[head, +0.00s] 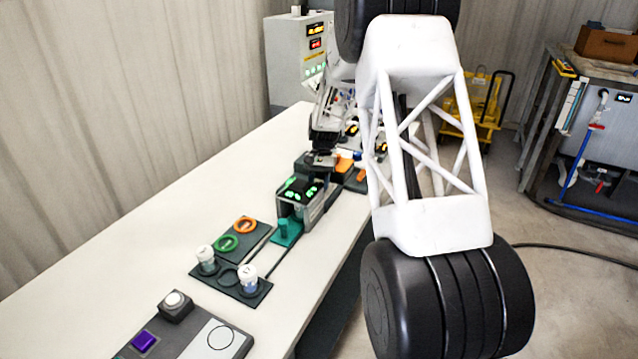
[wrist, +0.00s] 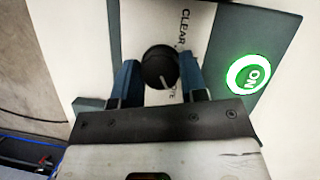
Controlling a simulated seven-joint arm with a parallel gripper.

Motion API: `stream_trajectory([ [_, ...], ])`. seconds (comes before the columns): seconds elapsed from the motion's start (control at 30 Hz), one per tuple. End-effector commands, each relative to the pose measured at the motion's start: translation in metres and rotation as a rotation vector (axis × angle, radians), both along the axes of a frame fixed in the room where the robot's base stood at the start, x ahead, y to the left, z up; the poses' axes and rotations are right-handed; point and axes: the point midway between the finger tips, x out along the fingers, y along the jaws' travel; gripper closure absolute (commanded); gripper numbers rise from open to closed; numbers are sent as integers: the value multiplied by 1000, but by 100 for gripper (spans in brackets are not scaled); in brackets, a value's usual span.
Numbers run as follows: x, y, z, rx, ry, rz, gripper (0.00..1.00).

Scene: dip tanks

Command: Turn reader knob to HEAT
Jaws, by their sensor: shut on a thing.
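The reader knob (wrist: 160,66) is a black round knob on a pale panel in the wrist view, with a short white mark on its lower edge. My gripper (wrist: 157,72) has its blue fingers on either side of the knob and is shut on it. The word CLEAR reads above the knob; another label below right is partly hidden, and I cannot read HEAT. In the head view my gripper (head: 322,156) is at the far part of the bench, behind a dark device with green lights (head: 301,190); the knob cannot be made out there.
A lit green ON button (wrist: 249,74) sits right of the knob. The bench's left side is clear.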

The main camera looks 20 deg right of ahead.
Motion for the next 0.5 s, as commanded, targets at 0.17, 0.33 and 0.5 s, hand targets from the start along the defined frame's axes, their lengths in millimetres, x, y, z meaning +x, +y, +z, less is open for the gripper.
stream_trajectory([
  [0.17,0,0,0,0,0,5,84],
  [0.33,0,0,0,-1,1,34,84],
  [0.5,1,1,1,0,-1,103,84],
])
